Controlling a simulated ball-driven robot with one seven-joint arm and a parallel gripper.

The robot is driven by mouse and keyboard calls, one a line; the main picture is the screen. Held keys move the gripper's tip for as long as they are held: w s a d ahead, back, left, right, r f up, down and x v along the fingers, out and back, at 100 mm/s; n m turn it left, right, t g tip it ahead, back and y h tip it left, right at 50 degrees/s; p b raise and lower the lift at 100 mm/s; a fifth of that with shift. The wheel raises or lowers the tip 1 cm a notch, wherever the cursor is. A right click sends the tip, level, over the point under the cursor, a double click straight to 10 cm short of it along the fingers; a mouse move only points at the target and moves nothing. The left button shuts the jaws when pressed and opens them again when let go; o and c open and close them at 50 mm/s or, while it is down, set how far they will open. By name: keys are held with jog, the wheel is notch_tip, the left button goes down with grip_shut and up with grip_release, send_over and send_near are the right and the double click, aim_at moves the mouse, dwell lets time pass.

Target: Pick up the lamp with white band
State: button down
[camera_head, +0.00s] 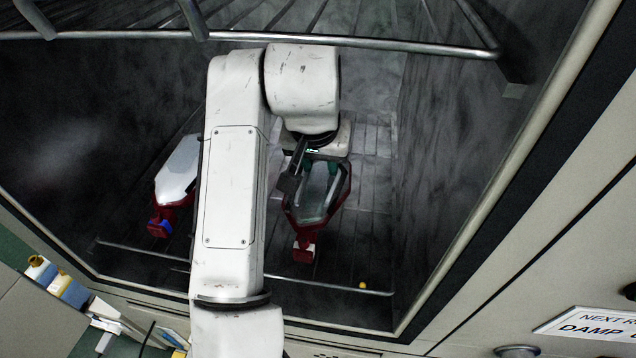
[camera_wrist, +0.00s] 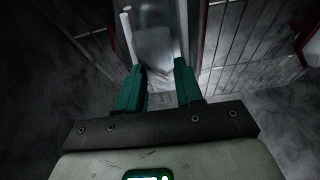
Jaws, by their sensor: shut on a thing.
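A lamp with a red frame and a grey lens (camera_head: 318,192) lies on the slatted rack at the right in the head view. My gripper (camera_head: 318,163) is at its far end, with the green fingers on either side of the lens. In the wrist view my gripper (camera_wrist: 160,68) is shut on the pale tapered end of this lamp (camera_wrist: 154,45).
The rack (camera_head: 370,225) lies inside a dark chamber with walls close on both sides. A metal wire shelf (camera_head: 390,46) hangs above, near my arm. A small yellow ball (camera_head: 362,285) is near the front rail. Bottles (camera_head: 62,285) stand outside at lower left.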

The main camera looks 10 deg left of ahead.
jog(key=shift+r+b, duration=0.2)
jog(key=shift+b, duration=0.2)
jog(key=shift+r+p, duration=0.7)
jog(key=shift+p, duration=0.3)
jog(key=shift+r, duration=0.2)
